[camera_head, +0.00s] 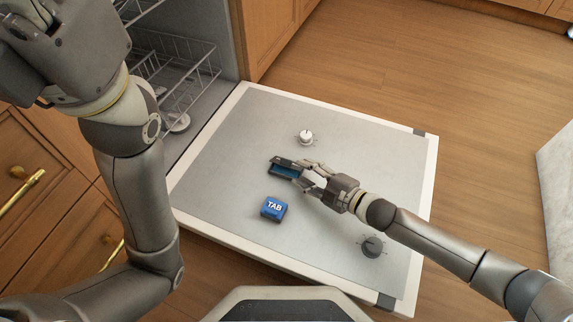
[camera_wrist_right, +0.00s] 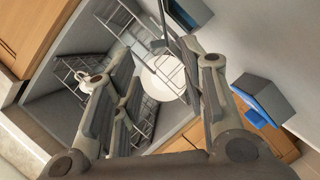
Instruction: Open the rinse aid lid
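The dishwasher door (camera_head: 225,150) lies folded down flat. On its inner face is a dispenser with a dark lid (camera_head: 288,162) standing raised over a blue recess (camera_head: 284,171). A white round cap (camera_head: 306,137) and a dark grey knob (camera_head: 372,246) are also on the door; no label marks which part is rinse aid. My right gripper (camera_head: 307,172) is at the dispenser's right end, fingers apart; contact cannot be told. In the right wrist view the right gripper (camera_wrist_right: 150,75) has spread fingers with nothing clearly held. My left gripper's body (camera_head: 60,55) is at upper left; its fingertips are unclear.
A blue block marked TAB (camera_head: 273,208) sits on the door, close below the dispenser. The wire rack (camera_head: 185,80) stands in the open dishwasher at upper left, with a white plate (camera_wrist_right: 163,77) behind my right fingers. Wooden drawers (camera_head: 45,200) are at left. Floor is clear at upper right.

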